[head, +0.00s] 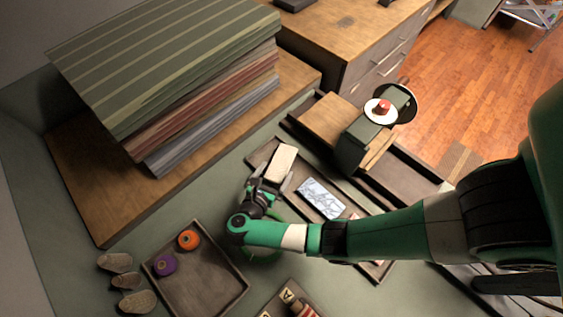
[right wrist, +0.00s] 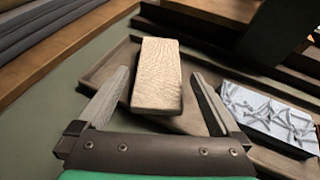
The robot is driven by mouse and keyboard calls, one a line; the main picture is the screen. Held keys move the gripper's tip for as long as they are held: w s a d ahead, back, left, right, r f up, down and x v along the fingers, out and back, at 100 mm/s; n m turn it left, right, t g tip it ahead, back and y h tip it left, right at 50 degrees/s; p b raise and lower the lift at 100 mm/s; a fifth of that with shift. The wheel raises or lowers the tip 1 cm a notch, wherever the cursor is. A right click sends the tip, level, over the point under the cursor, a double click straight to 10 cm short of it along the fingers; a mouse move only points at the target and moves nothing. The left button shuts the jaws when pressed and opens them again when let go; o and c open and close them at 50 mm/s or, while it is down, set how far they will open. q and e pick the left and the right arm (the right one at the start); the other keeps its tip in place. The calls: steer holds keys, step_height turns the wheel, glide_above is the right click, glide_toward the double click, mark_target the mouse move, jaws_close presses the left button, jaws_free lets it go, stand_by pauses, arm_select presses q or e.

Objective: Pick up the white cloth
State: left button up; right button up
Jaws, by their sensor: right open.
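The white cloth (head: 283,160) is a folded, cream-white block lying at the far left end of a long dark tray. In the right wrist view the cloth (right wrist: 158,72) shows a fine wrinkled texture on its top. My right gripper (head: 268,182) is open at the near end of the cloth. In the right wrist view the open fingers (right wrist: 160,95) stand to the left and right of it, apart from it. I cannot tell how far the fingertips are above the tray. My left gripper is not in view.
A patterned blue-white folded cloth (head: 321,198) lies in the same tray (head: 262,150), right of the white one. A tall fabric stack (head: 165,60) stands at the left. A tray (head: 210,287) with orange and purple spools is nearer. A green scale (head: 352,147) stands behind.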

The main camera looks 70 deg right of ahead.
mark_target(281, 162)
steer(key=x, duration=0.5)
steer(key=shift+d, duration=0.1)
steer(key=shift+r, duration=0.1)
steer(key=shift+c, duration=0.3)
steer(key=c, duration=1.1)
steer(key=shift+r, duration=0.15)
